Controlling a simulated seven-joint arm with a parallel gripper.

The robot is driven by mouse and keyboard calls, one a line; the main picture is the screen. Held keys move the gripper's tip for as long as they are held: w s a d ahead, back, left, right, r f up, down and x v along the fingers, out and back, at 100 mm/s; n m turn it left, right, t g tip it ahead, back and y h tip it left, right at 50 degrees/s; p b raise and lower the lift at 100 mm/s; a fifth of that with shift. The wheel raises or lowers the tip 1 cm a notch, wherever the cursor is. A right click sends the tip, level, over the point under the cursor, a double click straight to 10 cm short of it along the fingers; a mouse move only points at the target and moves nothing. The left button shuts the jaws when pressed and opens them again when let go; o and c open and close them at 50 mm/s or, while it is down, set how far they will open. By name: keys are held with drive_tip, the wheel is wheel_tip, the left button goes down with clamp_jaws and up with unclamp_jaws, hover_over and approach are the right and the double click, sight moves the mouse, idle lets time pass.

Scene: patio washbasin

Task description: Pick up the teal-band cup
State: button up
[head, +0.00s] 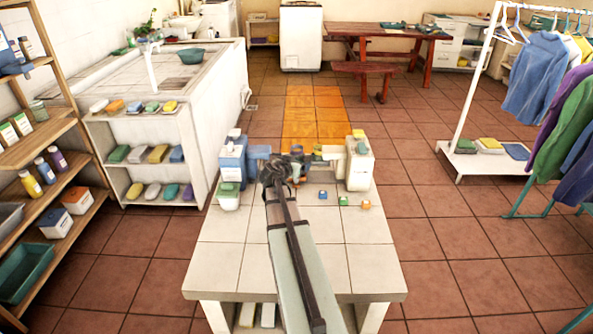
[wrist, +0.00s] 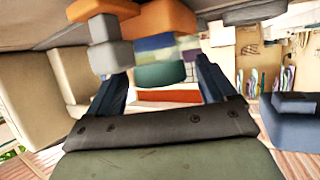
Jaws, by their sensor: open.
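I cannot pick out the teal-band cup with certainty. A small white container with a green band (head: 228,194) stands at the left edge of the tiled table in the head view. In the wrist view a teal rounded block (wrist: 160,76) shows between the fingers of my gripper (wrist: 160,82), with other coloured blocks beside it. The fingers are apart, and nothing is clearly held. In the head view my arm reaches over the table, and its dark wrist hides the fingertips and part of the things at the far edge.
Small blue (head: 322,195), green (head: 343,201) and orange (head: 366,204) pieces lie on the table's right half. A blue container (head: 232,160) stands at the far left and a white one (head: 359,168) at the far right. The table's front tiles (head: 375,268) are clear right of my arm.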

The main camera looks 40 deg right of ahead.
drive_tip(key=x, duration=0.3)
drive_tip(key=shift+w, duration=0.1)
drive_tip(key=shift+c, duration=0.5)
drive_tip(key=c, duration=1)
drive_tip(key=shift+r, duration=0.1)
